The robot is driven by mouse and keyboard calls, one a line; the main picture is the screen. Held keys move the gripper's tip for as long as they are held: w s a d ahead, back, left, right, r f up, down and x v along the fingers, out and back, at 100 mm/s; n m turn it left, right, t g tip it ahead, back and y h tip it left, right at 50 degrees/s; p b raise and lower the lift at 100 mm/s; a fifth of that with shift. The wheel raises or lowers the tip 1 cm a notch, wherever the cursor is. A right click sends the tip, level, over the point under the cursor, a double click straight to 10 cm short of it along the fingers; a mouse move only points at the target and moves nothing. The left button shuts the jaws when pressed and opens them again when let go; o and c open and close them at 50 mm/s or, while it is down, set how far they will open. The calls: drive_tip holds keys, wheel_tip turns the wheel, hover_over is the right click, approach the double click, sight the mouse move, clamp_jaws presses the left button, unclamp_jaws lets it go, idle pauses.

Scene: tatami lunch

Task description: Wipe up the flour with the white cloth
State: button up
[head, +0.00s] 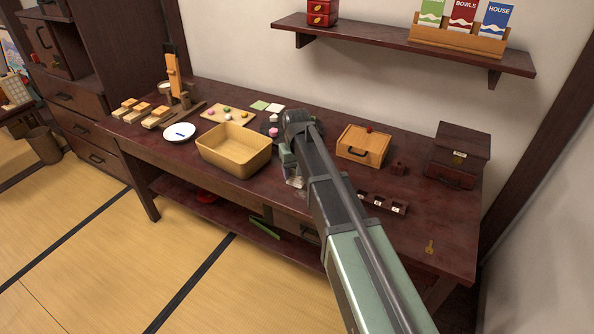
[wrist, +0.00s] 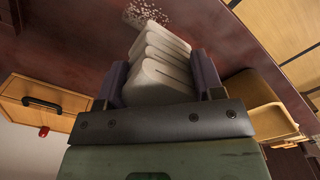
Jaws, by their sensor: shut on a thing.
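The white cloth (wrist: 158,52), folded in layers, is between the two fingers of my gripper (wrist: 161,80) in the wrist view. My gripper is shut on it. The flour (wrist: 147,14) is a patch of white specks on the dark table, just past the cloth's far end at the top of the wrist view. I cannot tell whether the cloth touches the table. In the head view my arm hides most of the gripper and the cloth. A small pale patch shows beside the arm there, too unclear to name.
The tan bin (head: 233,151) stands left of my gripper, and a wooden box with a red knob (head: 362,146) stands to its right. A tray of sweets (head: 228,114) is behind the bin. A dark slotted holder (head: 382,203) and a brass key (head: 429,247) lie at right.

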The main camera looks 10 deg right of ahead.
wheel_tip(320, 180, down, 4)
drive_tip(key=b, duration=0.3)
drive_tip(key=shift+f+b, duration=0.2)
drive_tip(key=shift+b, duration=0.15)
drive_tip(key=shift+s+d+r, duration=0.2)
drive_tip(key=shift+s+d, duration=1.1)
drive_tip(key=shift+d, duration=0.25)
drive_tip(key=w+a, duration=0.2)
drive_tip(key=a, duration=0.1)
drive_tip(key=shift+w, duration=0.35)
wheel_tip(320, 180, up, 7)
drive_tip(key=p, duration=0.7)
drive_tip(key=shift+r+p, duration=0.2)
drive_tip(key=shift+p, duration=0.2)
drive_tip(key=shift+f, duration=0.1)
wheel_tip(320, 180, down, 6)
drive_tip(key=b, duration=0.6)
drive_tip(key=shift+f+b, duration=0.95)
drive_tip(key=shift+b, duration=0.1)
